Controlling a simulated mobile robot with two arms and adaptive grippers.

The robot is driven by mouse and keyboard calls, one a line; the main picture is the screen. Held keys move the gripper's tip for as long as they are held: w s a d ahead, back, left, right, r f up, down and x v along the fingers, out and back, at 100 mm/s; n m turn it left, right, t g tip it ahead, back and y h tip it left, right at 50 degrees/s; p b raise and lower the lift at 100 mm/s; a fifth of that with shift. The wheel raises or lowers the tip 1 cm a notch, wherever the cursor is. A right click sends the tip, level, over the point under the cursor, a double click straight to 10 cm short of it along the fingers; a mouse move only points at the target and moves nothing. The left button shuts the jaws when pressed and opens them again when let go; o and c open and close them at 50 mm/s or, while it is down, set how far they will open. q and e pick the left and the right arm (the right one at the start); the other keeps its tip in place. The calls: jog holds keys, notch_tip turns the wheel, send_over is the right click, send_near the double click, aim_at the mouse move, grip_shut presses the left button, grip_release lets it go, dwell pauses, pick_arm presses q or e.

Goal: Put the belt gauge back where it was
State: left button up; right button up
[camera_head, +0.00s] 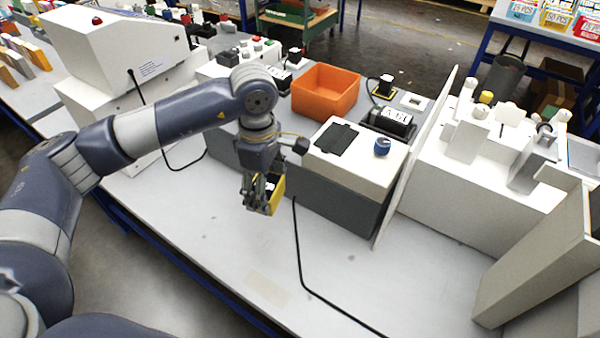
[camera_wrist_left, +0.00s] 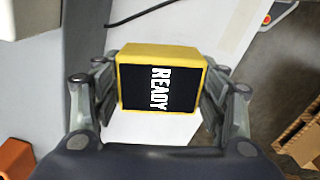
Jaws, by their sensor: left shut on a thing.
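The belt gauge appears to be the yellow block with a black screen reading READY (camera_wrist_left: 160,88). My left gripper (camera_head: 262,194) is shut on it, with a finger on each side in the left wrist view. In the head view the yellow block (camera_head: 277,196) is partly hidden by the fingers. It hangs in front of the dark grey front of a white-topped machine, over the pale table (camera_head: 240,245). I cannot tell its exact height. My right gripper is not in view.
The white-topped machine (camera_head: 340,165) has a blue knob (camera_head: 382,146) and a dark pad (camera_head: 337,139). Behind it stand an orange bin (camera_head: 325,91) and a black block on a yellow-edged base (camera_head: 383,87). A black cable (camera_head: 301,265) crosses the table. An upright white panel (camera_head: 413,160) stands right.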

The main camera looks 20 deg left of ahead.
pick_arm(q)
jog(key=w+r+n, duration=0.1)
jog(key=r+n, duration=0.1)
jog(key=w+r+n+b, duration=0.1)
jog(key=r+n, duration=0.2)
jog(key=w+d+r+n, duration=0.1)
jog(key=w+r+n, duration=0.1)
jog(key=shift+r+n, duration=0.2)
jog(key=shift+n, duration=0.1)
notch_tip(320, 180, up, 8)
jog(key=w+d+n+b, duration=0.1)
jog(key=n+b, duration=0.1)
jog(key=n, duration=0.4)
jog(key=shift+n, duration=0.8)
notch_tip(320, 180, down, 23)
jog(key=p, duration=0.2)
jog(key=shift+r+p, duration=0.15)
jog(key=shift+p, duration=0.25)
notch_tip(320, 180, down, 4)
jog(key=shift+f+p, duration=0.15)
jog(key=shift+p, duration=0.15)
jog(key=shift+f, duration=0.3)
jog(key=o, duration=1.1)
jog(key=shift+o, duration=0.2)
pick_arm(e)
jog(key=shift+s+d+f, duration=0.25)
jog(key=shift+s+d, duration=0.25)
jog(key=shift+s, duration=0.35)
pick_arm(q)
jog(key=shift+r, duration=0.1)
